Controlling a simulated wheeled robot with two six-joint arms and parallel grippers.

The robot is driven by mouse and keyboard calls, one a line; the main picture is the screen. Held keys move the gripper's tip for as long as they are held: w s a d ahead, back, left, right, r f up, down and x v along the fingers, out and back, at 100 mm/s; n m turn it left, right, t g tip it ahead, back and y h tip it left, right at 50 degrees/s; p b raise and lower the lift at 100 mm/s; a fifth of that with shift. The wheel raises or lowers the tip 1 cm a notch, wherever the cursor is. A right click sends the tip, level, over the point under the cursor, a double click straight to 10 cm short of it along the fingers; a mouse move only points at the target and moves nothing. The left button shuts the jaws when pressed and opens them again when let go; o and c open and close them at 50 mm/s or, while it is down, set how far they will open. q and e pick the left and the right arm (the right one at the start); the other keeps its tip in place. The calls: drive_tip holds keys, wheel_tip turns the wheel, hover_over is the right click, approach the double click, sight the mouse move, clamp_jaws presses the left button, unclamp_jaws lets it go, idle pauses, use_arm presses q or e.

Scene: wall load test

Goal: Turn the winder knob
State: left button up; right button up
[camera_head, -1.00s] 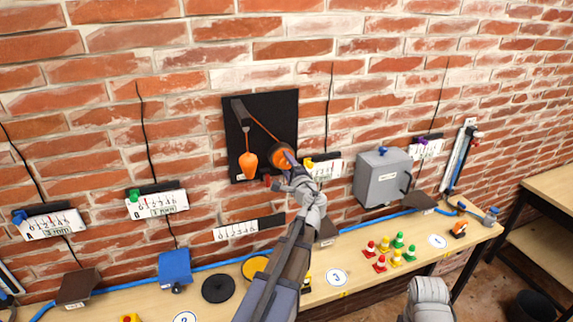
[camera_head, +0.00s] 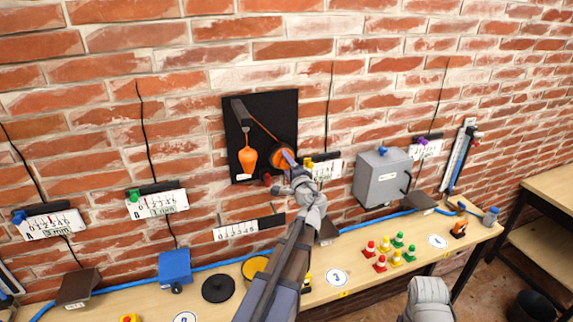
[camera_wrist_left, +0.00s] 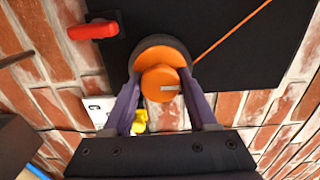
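The orange winder knob (camera_head: 280,158) sits low on a black wall panel (camera_head: 284,108). An orange cord runs from it up to a bracket, where an orange plumb-shaped weight (camera_head: 248,158) hangs. My left gripper (camera_head: 289,162) is at the knob. The gripper covers part of the knob in the head view.
A red lever (camera_wrist_left: 92,30) is beside the knob at the panel's edge. A white scale with a yellow slider (camera_head: 309,163) is close right of the gripper. A grey box (camera_head: 382,180) is further right. Below, a wooden bench holds small coloured cones (camera_head: 384,246) and a blue hose.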

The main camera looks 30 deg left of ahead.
use_arm(q)
drive_tip(key=o, duration=0.4)
drive_tip(key=shift+c, duration=0.2)
drive_tip(key=v, duration=0.8)
drive_tip(key=shift+a, duration=0.1)
drive_tip(key=s+d+f+n+g+h+b, duration=0.25)
drive_tip(key=d+f, duration=0.25)
drive_tip(key=f, duration=0.3)
drive_tip(key=s+d+f+n+g+h+b, duration=0.1)
drive_tip(key=s+d+f+g+h+b, duration=0.1)
drive_tip(key=s+d+f, duration=0.4)
drive_tip(key=s+d+f+n+g+h+b, duration=0.1)
drive_tip(key=d+f+g+h+b, duration=0.2)
drive_tip(key=f, duration=0.6)
drive_tip(key=s+d+f+g+h+b, duration=0.1)
drive_tip(key=s+d+f+g+h, duration=0.1)
drive_tip(key=s+d+f, duration=0.3)
drive_tip(key=s+d+f+g+h+b, duration=0.2)
drive_tip(key=s+d, duration=0.6)
drive_tip(key=d, duration=0.4)
wheel_tip(320, 180, down, 3)
drive_tip(key=shift+d+r+h, duration=0.1)
drive_tip(key=shift+d+h, duration=0.1)
drive_tip(key=shift+h, duration=0.35)
